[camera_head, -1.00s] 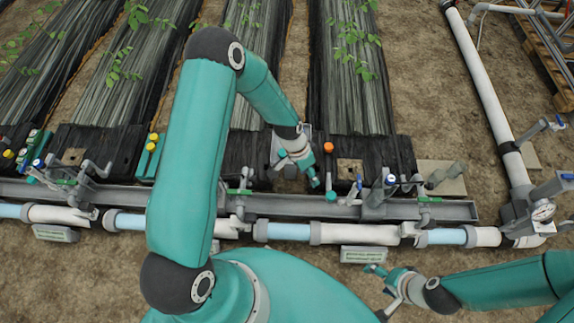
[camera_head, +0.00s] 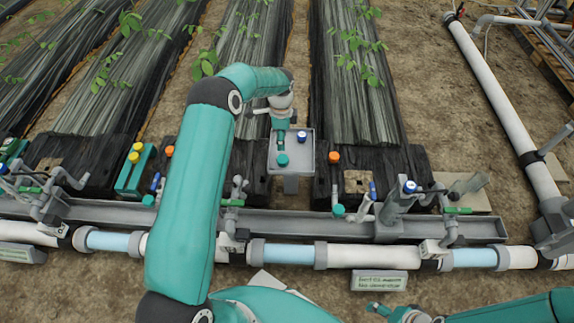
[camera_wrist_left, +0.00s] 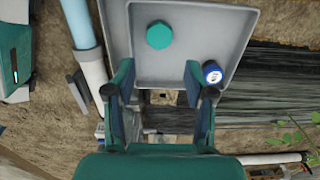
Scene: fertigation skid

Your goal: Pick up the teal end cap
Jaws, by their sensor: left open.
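A teal end cap (camera_head: 282,160) with a hexagonal outline lies in a small grey tray (camera_head: 306,168). In the left wrist view the teal cap (camera_wrist_left: 159,35) lies beyond the fingertips, near the tray's middle. A dark blue cap (camera_head: 301,136) is in the same tray; it shows by the right fingertip in the left wrist view (camera_wrist_left: 212,72). My left gripper (camera_wrist_left: 158,75) is open and empty, its fingers spread over the tray's near edge. My right gripper (camera_head: 382,310) is at the bottom of the head view, small and partly cut off.
Orange caps (camera_head: 334,157) and yellow caps (camera_head: 134,158) stand along the bed ends. Another teal fitting (camera_head: 338,210) sits near the grey channel (camera_head: 330,226). Valves (camera_head: 392,212) and white-blue pipes (camera_head: 290,253) run across in front. Planted beds stretch behind.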

